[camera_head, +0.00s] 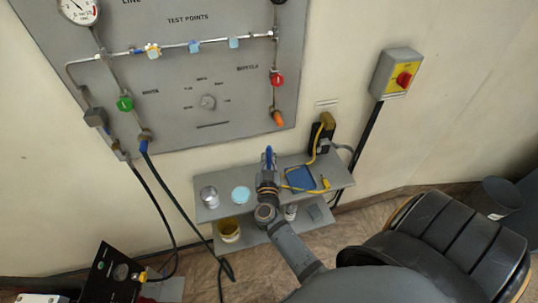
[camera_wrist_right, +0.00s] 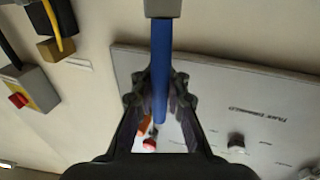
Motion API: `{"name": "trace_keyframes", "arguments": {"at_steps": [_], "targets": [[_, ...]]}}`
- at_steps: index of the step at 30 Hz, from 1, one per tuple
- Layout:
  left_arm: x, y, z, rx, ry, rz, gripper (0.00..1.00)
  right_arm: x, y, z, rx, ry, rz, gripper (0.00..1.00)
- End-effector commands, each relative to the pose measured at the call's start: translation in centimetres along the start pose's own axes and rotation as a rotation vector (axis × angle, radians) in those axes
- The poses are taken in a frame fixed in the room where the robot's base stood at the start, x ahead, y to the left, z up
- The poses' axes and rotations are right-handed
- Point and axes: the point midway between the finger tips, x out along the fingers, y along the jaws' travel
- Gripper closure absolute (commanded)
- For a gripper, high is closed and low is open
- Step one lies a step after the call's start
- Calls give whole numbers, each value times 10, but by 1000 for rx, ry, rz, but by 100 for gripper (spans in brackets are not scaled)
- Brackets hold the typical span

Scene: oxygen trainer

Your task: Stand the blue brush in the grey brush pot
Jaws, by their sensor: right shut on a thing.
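My right gripper (camera_head: 268,160) is over the upper grey shelf in the head view, shut on the blue brush (camera_head: 269,154). In the right wrist view the blue brush (camera_wrist_right: 161,70) lies between the fingers (camera_wrist_right: 160,95), with a grey end piece at the top edge of the picture. A grey, can-like pot (camera_head: 209,197) stands on the left of the upper shelf, apart from and left of my gripper; it looks like the brush pot. My right arm hides part of the shelf. My left gripper is not in view.
The upper shelf (camera_head: 338,177) also holds a pale blue disc (camera_head: 241,194) and a dark blue flat thing (camera_head: 300,178) with a yellow cable beside it. A yellow pot (camera_head: 229,230) stands on the lower shelf. The gauge panel (camera_head: 185,75) is on the wall behind.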

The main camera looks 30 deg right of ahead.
Motion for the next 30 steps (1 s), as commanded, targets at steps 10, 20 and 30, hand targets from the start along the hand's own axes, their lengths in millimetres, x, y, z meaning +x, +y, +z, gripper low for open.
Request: {"name": "trace_keyframes", "arguments": {"at_steps": [10,20,30], "targets": [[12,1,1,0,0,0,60,0,0,18,-2,0,0,100],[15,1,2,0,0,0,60,-1,0,23,0,1,0,100],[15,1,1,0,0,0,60,-1,0,23,0,0,0,60]]}}
